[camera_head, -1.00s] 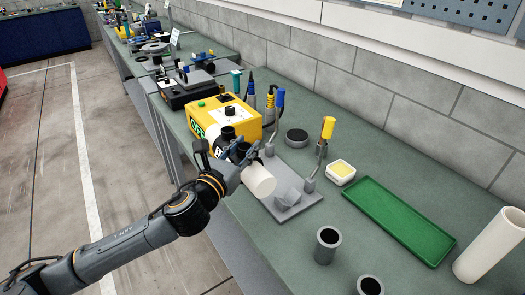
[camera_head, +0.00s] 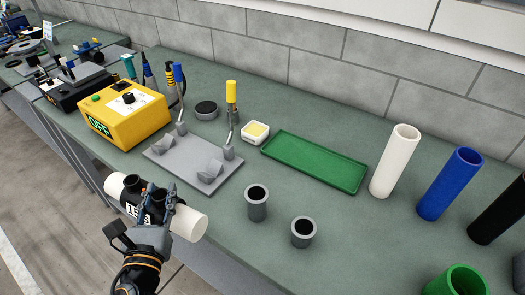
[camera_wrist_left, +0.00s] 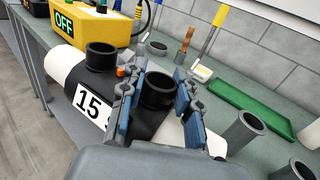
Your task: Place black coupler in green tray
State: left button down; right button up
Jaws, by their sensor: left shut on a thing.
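The black coupler (camera_head: 130,186) has round upright ports, a white label with a number starting 15, and white pipe sections at both ends. My left gripper (camera_head: 158,197) is shut on it and holds it off the bench's front edge. In the left wrist view, the fingers (camera_wrist_left: 158,98) straddle one round port of the coupler (camera_wrist_left: 98,86). The green tray (camera_head: 312,163) lies empty on the bench, to the right of and behind the coupler. It also shows in the wrist view (camera_wrist_left: 245,107). My right gripper is not in view.
A grey fixture plate (camera_head: 180,168) and two grey cups (camera_head: 257,205) stand between coupler and tray. A yellow OFF box (camera_head: 125,118) is at left. White (camera_head: 395,165) and blue (camera_head: 449,185) tubes stand right of the tray. A small white box (camera_head: 256,132) sits beside it.

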aim_at(317, 170)
jog(key=k+l+z, duration=0.2)
jog(key=k+z, duration=0.15)
jog(key=k+l+z, duration=0.35)
jog(key=k, duration=0.2)
jog(key=i+l+z, duration=0.4)
jog(key=i, duration=0.25)
